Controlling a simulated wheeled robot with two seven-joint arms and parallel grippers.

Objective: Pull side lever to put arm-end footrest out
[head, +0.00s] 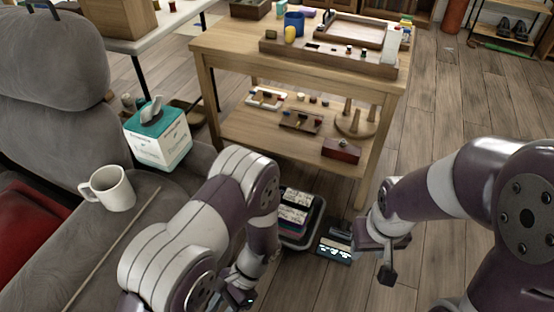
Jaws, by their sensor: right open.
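A grey padded seat (45,85) fills the left side, with its wide armrest (150,205) running toward the bottom. I cannot make out the side lever or the footrest; my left arm covers the outer side of the armrest. My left gripper (241,292) is low beside the armrest, small and partly hidden by its own arm, so its jaws cannot be read. My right gripper (385,262) is open and empty above the wooden floor, right of the seat and apart from it.
A white mug (113,190), a tissue box (160,140) and a thin stick (110,250) lie on the armrest. A wooden table (225,45) with a lower shelf stands ahead. A dark bin (303,241) and a small device (333,252) are on the floor between my arms.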

